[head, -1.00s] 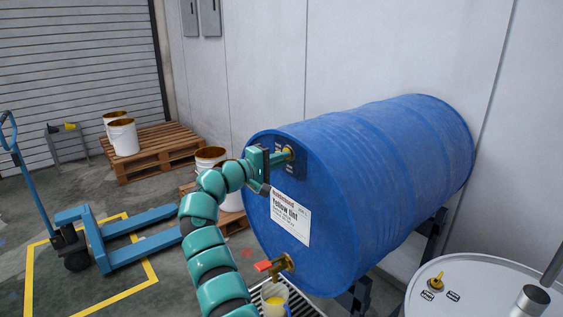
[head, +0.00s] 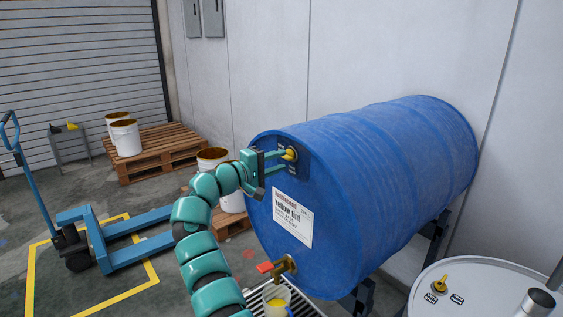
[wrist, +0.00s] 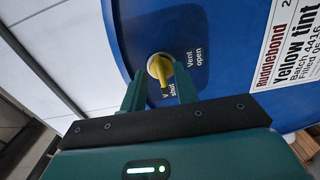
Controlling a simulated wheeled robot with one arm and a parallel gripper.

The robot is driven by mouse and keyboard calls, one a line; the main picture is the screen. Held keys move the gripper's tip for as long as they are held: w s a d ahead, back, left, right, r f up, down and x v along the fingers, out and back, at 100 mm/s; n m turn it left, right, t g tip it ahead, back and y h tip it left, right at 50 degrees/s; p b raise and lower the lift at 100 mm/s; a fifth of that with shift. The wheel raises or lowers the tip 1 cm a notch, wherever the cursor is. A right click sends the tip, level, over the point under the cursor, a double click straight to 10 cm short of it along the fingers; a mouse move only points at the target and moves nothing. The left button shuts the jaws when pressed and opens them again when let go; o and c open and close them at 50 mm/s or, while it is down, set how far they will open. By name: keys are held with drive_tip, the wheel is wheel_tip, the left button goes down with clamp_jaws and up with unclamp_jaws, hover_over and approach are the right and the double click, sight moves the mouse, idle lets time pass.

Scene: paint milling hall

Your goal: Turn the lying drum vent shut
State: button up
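The blue drum (head: 385,170) lies on its side on a dark stand, its labelled end facing my arm. The yellow vent knob (wrist: 158,66) is on the upper part of that end; it also shows in the head view (head: 290,154). In the wrist view its lever points down at the "shut" label; the "Vent open" label is to its right. My gripper (head: 281,162) is open, one finger on each side of the knob with gaps between. The fingers hide part of the "shut" label.
A red-handled tap (head: 270,267) is low on the drum end, above a cup (head: 277,298) on a grate. A white drum (head: 470,300) stands at the lower right. A blue pallet jack (head: 110,243) and pallets with buckets are at left.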

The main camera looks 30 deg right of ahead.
drive_tip(key=s+a+b, duration=0.1)
drive_tip(key=a+b, duration=0.1)
drive_tip(key=a, duration=1.3)
drive_tip(key=shift+a, duration=0.2)
